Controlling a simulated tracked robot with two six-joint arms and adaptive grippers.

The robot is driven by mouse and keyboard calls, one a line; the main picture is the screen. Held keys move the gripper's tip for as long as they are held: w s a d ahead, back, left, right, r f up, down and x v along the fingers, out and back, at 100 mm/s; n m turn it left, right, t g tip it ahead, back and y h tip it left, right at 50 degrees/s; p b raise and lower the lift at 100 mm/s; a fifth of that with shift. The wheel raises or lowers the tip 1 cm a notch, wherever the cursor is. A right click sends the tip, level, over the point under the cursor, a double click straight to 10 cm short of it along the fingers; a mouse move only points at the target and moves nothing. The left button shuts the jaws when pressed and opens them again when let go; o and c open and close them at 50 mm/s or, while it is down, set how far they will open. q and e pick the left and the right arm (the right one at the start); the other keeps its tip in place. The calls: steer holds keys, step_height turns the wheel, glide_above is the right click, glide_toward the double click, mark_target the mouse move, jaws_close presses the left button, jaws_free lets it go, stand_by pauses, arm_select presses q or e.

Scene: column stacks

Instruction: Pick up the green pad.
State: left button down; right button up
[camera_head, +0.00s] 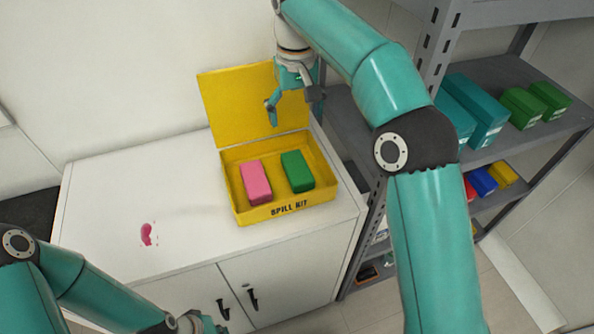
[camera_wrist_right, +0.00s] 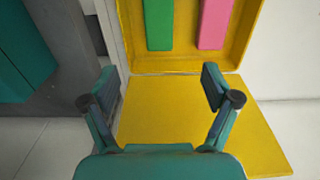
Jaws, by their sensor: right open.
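The green pad (camera_head: 297,171) lies in the right part of the yellow spill kit box (camera_head: 285,214), beside the pink pad (camera_head: 256,182). The box is open, its lid (camera_head: 235,105) raised at the back. My right gripper (camera_head: 293,108) is open and empty, above the back of the box in front of the lid. In the right wrist view the open fingers (camera_wrist_right: 160,88) show over the lid, and the green pad (camera_wrist_right: 158,22) is at the top edge, partly cut off. My left gripper (camera_head: 208,324) is at the bottom edge, mostly cut off.
The box stands on a white cabinet (camera_head: 110,200) with a red spill (camera_head: 148,234) on its top. A grey shelf rack (camera_head: 345,125) with teal and green boxes (camera_head: 522,106) stands close on the right. The cabinet top left of the box is otherwise clear.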

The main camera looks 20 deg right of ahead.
steer(key=f, duration=0.1)
steer(key=b, duration=0.2)
glide_above(296, 164)
step_height(296, 164, down, 10)
steer(key=shift+s+f, duration=0.1)
steer(key=shift+f, duration=3.25)
steer(key=shift+c, duration=0.3)
steer(key=c, duration=1.2)
steer(key=shift+r, duration=0.1)
